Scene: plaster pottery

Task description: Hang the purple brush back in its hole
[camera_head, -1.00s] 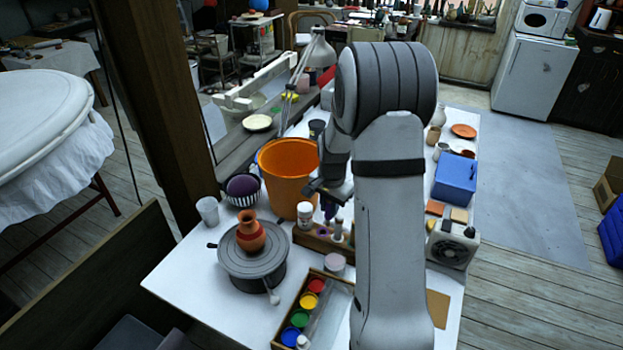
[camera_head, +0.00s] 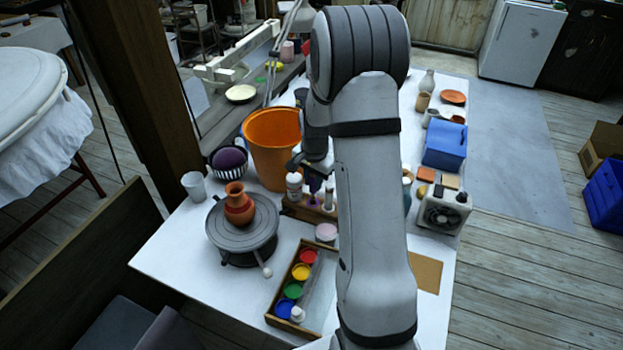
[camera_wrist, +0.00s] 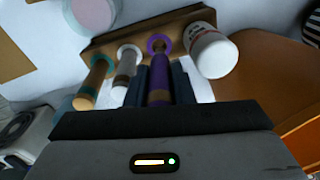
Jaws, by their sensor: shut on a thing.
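The purple brush (camera_wrist: 158,82) is held upright between the two dark fingers of my gripper (camera_wrist: 159,88) in the wrist view. Its far end overlaps the purple ring (camera_wrist: 158,44) on the wooden rack (camera_wrist: 130,42); I cannot tell whether it is inside the hole. In the head view the purple brush (camera_head: 314,183) shows just above the rack (camera_head: 294,211), below my gripper (camera_head: 312,172), which is partly hidden by my arm. Beside it on the rack are a white brush (camera_wrist: 124,70) at a white ring and a tan brush (camera_wrist: 92,82) at a teal ring.
A white jar (camera_wrist: 212,52) stands close to the purple ring. An orange bucket (camera_head: 270,140) is behind the rack. A turntable with a clay vase (camera_head: 238,208) is at left, and a paint tray (camera_head: 297,284) is in front.

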